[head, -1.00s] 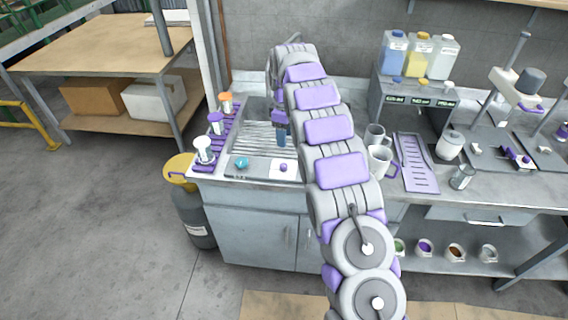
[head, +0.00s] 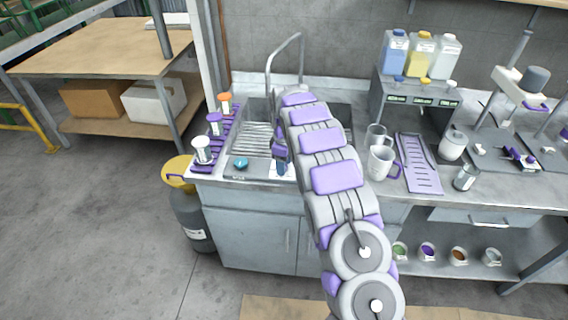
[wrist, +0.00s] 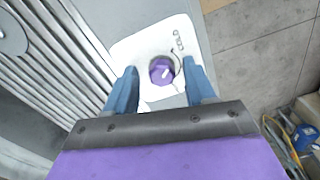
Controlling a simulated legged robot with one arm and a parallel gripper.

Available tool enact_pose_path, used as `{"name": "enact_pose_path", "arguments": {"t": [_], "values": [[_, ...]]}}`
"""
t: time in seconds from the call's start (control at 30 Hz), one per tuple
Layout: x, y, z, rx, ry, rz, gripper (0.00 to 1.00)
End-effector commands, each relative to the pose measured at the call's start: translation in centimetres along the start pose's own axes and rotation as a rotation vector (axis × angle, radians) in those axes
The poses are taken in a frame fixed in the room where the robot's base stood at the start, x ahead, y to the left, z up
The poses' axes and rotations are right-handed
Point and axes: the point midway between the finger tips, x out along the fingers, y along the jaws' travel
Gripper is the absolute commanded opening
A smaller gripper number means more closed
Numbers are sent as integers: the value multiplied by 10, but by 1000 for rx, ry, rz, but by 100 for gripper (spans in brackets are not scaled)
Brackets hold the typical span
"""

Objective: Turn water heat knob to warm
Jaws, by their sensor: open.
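The purple knob (wrist: 162,71) with a pale pointer mark sits on a white plate (wrist: 130,52) in the wrist view. "COLD" is printed on the plate beside a curved line. My gripper (wrist: 162,78) is open, with its blue fingers on either side of the knob in the picture; contact cannot be told. In the head view my gripper (head: 281,168) is over the sink's front edge and hides the purple knob. A teal knob (head: 241,163) sits on the same front edge to the left.
The sink (head: 245,140) has a ribbed drainboard and a tall faucet (head: 270,68). Brushes in a purple rack (head: 222,138) stand left of it. Mugs (head: 381,160) and a purple tray (head: 418,163) stand to the right.

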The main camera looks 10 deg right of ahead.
Motion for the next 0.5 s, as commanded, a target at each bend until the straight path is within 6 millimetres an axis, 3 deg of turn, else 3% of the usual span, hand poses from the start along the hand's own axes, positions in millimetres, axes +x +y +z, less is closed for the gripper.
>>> {"name": "enact_pose_path", "arguments": {"t": [0.13,0.5], "values": [[0,0,0,0,0,0,54],[0,0,0,0,0,-1,18]]}}
